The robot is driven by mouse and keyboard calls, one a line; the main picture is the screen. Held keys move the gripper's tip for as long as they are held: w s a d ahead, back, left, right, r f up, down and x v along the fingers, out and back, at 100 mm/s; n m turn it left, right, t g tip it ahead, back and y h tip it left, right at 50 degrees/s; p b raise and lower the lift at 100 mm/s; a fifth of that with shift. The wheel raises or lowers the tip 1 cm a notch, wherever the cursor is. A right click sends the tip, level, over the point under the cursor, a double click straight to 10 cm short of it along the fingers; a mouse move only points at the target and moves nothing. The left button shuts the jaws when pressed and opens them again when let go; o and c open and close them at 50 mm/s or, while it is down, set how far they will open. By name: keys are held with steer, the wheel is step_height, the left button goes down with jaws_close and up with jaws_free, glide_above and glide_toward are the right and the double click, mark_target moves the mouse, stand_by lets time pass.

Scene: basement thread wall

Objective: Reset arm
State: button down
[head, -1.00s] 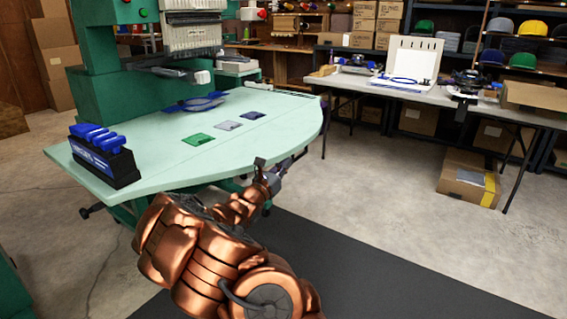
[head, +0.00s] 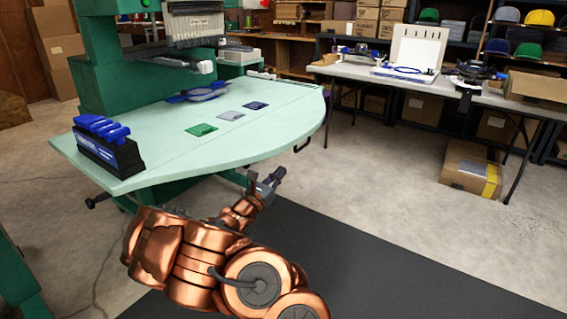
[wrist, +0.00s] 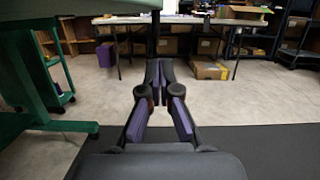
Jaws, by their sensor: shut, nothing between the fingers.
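My gripper (head: 272,181) is below and in front of the right front edge of the pale green machine table (head: 270,135) in the head view. It points away from me over the floor, beside the table and apart from it. In the wrist view my gripper (wrist: 159,68) shows its two fingers with purple sides, tips together and nothing between them. My copper-coloured arm is folded low in the lower left of the head view.
On the green table are a black and blue tool holder (head: 108,150), green, grey and dark blue patches (head: 201,129) and a blue hoop (head: 200,93). A white folding table (head: 440,94) stands behind. A cardboard box (head: 470,172) is on the floor. The dark mat (head: 370,265) is clear.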

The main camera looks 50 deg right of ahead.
steer(key=shift+p+v, duration=0.5)
steer(key=shift+v, duration=2.1)
steer(key=shift+s+f, duration=0.1)
steer(key=shift+f, duration=0.05)
steer(key=s+a+r+m+g+y+p, duration=0.3)
steer(key=s+r+m+g+p, duration=0.2)
steer(key=s+r+m+p, duration=0.45)
steer(key=s+a+r+m+g+y+p, duration=0.4)
steer(key=s+r+m, duration=0.2)
steer(key=s+r, duration=0.5)
steer(key=s+a+r+m+t+y+p, duration=0.1)
steer(key=a+r+y+p, duration=0.3)
steer(key=a, duration=0.7)
steer(key=s+a+r+m+t+y+p, duration=0.1)
steer(key=s+a+r+t+y+p, duration=0.2)
steer(key=a+r+y+p, duration=0.2)
steer(key=s+a+r+m+t+y+p, duration=0.1)
steer(key=a+r+y+p, duration=0.3)
steer(key=a+p, duration=0.6)
steer(key=s+a+r+t, duration=0.1)
steer(key=a, duration=0.6)
steer(key=shift+a+y, duration=0.25)
steer(key=shift+y, duration=0.05)
steer(key=shift+s+r+m, duration=0.15)
steer(key=shift+m, duration=0.1)
